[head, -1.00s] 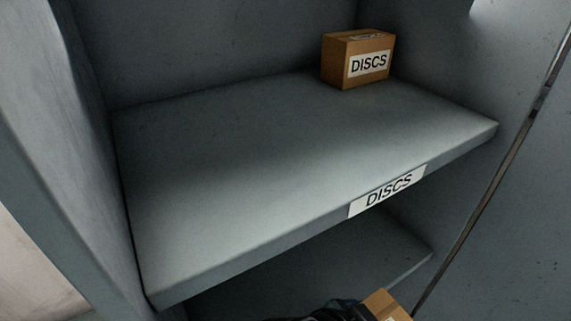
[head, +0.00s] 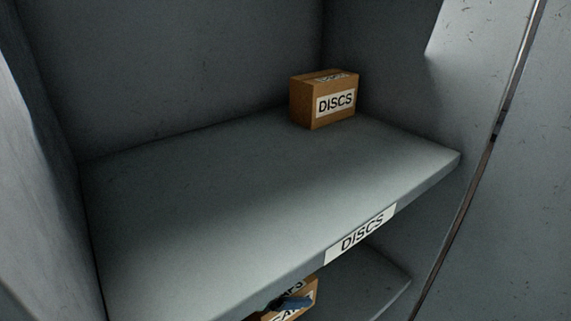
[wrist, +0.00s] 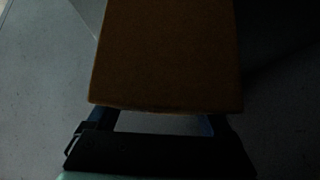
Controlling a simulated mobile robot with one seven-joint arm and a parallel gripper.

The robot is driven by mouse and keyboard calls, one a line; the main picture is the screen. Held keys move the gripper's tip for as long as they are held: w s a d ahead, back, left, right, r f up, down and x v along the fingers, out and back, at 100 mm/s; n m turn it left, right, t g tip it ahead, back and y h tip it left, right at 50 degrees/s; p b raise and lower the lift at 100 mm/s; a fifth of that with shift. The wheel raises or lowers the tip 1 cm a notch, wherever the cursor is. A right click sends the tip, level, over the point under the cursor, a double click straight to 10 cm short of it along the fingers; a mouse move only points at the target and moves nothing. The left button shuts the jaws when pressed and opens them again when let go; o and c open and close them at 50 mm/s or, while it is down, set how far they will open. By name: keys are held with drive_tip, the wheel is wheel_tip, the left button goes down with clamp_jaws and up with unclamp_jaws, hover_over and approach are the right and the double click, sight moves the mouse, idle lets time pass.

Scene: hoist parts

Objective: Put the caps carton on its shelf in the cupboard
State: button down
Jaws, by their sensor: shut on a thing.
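The caps carton (head: 309,292) is a brown box with a partly visible "CAPS" label, low in the head view. It is below the front edge of the shelf labelled DISCS, in front of or over the lower shelf (head: 385,293); I cannot tell whether it touches that shelf. My gripper (head: 290,303) is shut on the carton, and only a small dark part of it shows in the head view. In the wrist view the carton (wrist: 168,55) fills the upper middle, between the fingers of my gripper (wrist: 160,122). The lower shelf's label is not visible.
The upper shelf (head: 200,220) bears a DISCS label (head: 360,233) on its front edge. A DISCS carton (head: 325,100) stands at its back right; the rest of that shelf is clear. The cupboard's side wall (head: 40,150) is at the left.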

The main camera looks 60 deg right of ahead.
drive_tip(key=shift+w+d, duration=0.15)
drive_tip(key=shift+w, duration=0.35)
drive_tip(key=shift+f, duration=1.7)
unclamp_jaws()
drive_tip(key=shift+f, duration=0.1)
drive_tip(key=p+v, duration=0.4)
drive_tip(key=v, duration=0.2)
drive_tip(key=shift+r+p, duration=0.35)
drive_tip(key=shift+w+a+r, duration=0.1)
drive_tip(key=shift+a+r, duration=0.15)
drive_tip(key=shift+a, duration=0.3)
